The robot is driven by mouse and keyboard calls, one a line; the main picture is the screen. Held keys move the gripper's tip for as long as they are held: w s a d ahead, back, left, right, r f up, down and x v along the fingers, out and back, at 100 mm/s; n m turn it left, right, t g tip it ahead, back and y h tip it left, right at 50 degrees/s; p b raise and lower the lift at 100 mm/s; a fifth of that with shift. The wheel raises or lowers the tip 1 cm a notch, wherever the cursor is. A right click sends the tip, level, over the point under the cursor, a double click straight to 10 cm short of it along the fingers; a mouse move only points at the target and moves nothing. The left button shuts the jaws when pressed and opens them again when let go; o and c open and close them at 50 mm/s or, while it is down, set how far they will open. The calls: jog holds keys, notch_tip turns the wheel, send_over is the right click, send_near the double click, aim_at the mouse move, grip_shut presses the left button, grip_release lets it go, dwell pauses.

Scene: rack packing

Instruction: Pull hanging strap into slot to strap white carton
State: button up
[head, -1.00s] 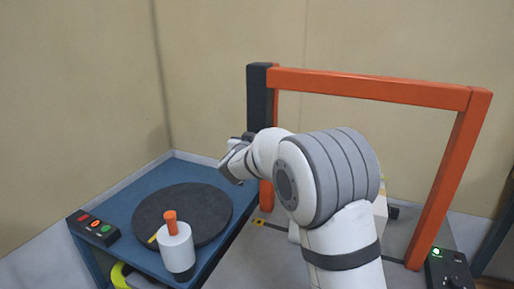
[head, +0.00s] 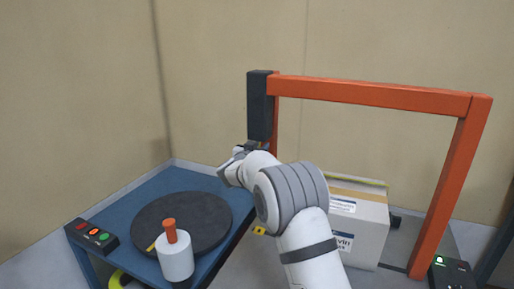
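A white carton (head: 367,239) with blue-and-white labels and a tan tape band stands under the orange arch (head: 368,92). A thin yellow-green line (head: 358,181) runs along its top back edge; I cannot tell whether this is the strap. My gripper (head: 246,151) is at the foot of the arch's dark left post section (head: 260,105), left of the carton and apart from it. My wrist hides most of the gripper, so its fingers and anything between them do not show clearly. No hanging strap or slot can be made out.
A blue table (head: 190,176) at left carries a dark round turntable (head: 205,208), a white cylinder with an orange handle (head: 177,259) and a button box (head: 92,234). A control box with a green light (head: 446,272) is at lower right. Walls close the back and left.

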jog(key=shift+c, duration=0.5)
grip_shut()
jog(key=shift+r, duration=0.1)
dwell(0.8)
